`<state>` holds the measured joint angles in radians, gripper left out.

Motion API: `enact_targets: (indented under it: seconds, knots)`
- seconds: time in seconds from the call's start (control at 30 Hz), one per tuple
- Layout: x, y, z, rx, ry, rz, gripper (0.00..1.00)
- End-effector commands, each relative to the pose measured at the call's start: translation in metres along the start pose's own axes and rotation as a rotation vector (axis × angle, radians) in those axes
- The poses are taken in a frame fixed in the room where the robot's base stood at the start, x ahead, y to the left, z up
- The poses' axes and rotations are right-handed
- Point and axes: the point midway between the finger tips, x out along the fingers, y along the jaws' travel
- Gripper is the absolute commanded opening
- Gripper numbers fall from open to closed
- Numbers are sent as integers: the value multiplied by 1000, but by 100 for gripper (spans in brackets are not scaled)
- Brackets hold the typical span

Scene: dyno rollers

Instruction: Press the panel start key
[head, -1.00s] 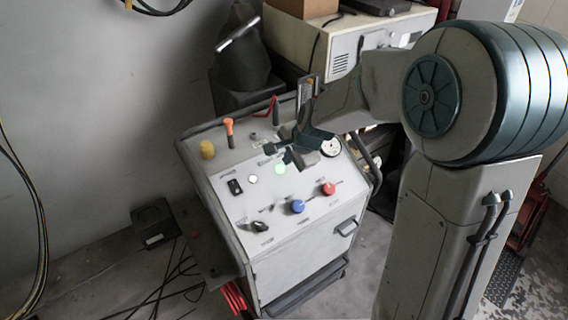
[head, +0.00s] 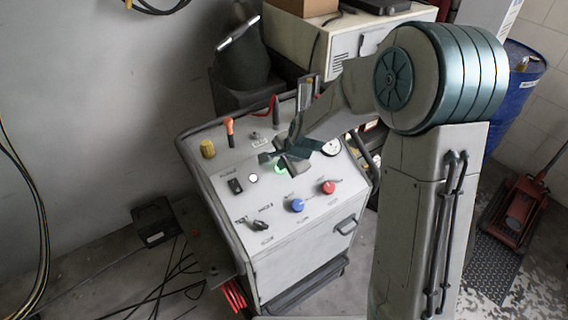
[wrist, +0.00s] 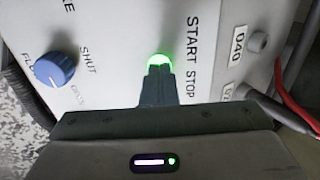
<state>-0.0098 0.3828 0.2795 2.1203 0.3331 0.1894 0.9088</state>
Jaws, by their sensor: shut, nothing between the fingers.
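The start key is a round green lit button on the sloped face of the white panel (head: 300,224). In the wrist view the green key (wrist: 159,60) glows beside the word START, with STOP printed below it. My gripper (wrist: 157,72) is shut and empty. Its fingertips overlap the key's near edge in the wrist view; I cannot tell whether they touch it. In the head view my gripper (head: 283,160) is over the panel and partly hides the green key (head: 281,170). A white round button (head: 253,178) is to the key's left.
A blue knob (head: 297,206) and a red knob (head: 328,187) sit lower on the panel. A dark tube rail runs along the panel's sides.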

Motion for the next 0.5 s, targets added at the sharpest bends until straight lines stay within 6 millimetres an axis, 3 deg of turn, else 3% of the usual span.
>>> enact_targets:
  seconds: [0.2,0.5]
  knots:
    - [18,2,0,-2,-1,1,0]
    - [19,3,1,0,-4,7,0]
